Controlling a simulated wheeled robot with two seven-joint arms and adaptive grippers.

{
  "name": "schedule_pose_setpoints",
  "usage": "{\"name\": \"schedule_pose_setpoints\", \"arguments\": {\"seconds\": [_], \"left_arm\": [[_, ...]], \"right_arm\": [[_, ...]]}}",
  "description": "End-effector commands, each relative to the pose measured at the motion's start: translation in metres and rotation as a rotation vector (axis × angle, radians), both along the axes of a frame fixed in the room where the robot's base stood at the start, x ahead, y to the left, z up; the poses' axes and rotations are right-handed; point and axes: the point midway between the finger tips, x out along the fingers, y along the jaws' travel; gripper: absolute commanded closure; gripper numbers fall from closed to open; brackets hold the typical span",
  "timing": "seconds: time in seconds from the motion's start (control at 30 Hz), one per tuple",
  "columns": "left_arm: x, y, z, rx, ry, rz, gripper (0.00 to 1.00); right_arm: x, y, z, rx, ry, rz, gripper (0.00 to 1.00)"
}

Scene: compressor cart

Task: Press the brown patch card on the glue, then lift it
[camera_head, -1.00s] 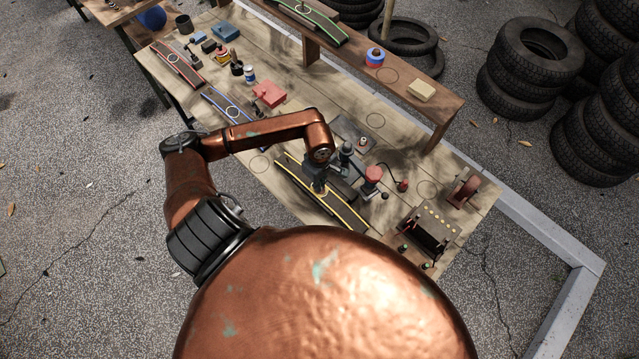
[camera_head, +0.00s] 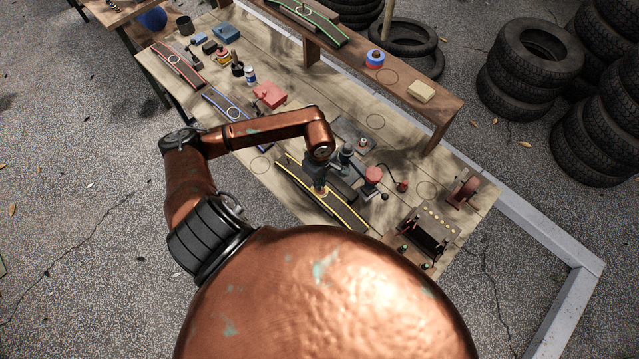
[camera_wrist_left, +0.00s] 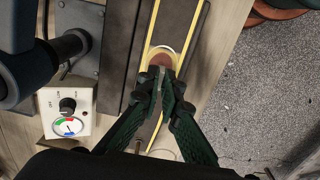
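The brown patch card (camera_wrist_left: 161,61) shows just beyond my left fingertips in the left wrist view, over the pale ring on the dark tyre strip with yellow edges (camera_wrist_left: 182,28). My left gripper (camera_wrist_left: 166,82) has its fingers close together at the card's near edge, shut on it. The fingertips hide part of the card, and I cannot tell whether it touches the strip. In the head view, my left gripper (camera_head: 318,180) is above the middle of the yellow-edged strip (camera_head: 345,209), with a brown spot under it. Any glue is hidden. My right gripper is not in view.
A red-topped device (camera_head: 373,175) and a dark clamp-like post (camera_head: 346,153) stand close to the strip's right. A white gauge box (camera_wrist_left: 68,113) is left of it in the wrist view. A dark rack (camera_head: 428,232) stands near the table's right end.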

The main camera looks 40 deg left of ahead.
Motion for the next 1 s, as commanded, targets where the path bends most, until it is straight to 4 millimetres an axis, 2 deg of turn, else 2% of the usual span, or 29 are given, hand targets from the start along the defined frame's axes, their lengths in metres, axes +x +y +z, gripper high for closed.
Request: {"name": "schedule_pose_setpoints", "arguments": {"seconds": [1.0], "left_arm": [[0.000,0.000,0.060,0.000,0.000,0.000,1.00]], "right_arm": [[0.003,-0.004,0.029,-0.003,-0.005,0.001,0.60]]}}
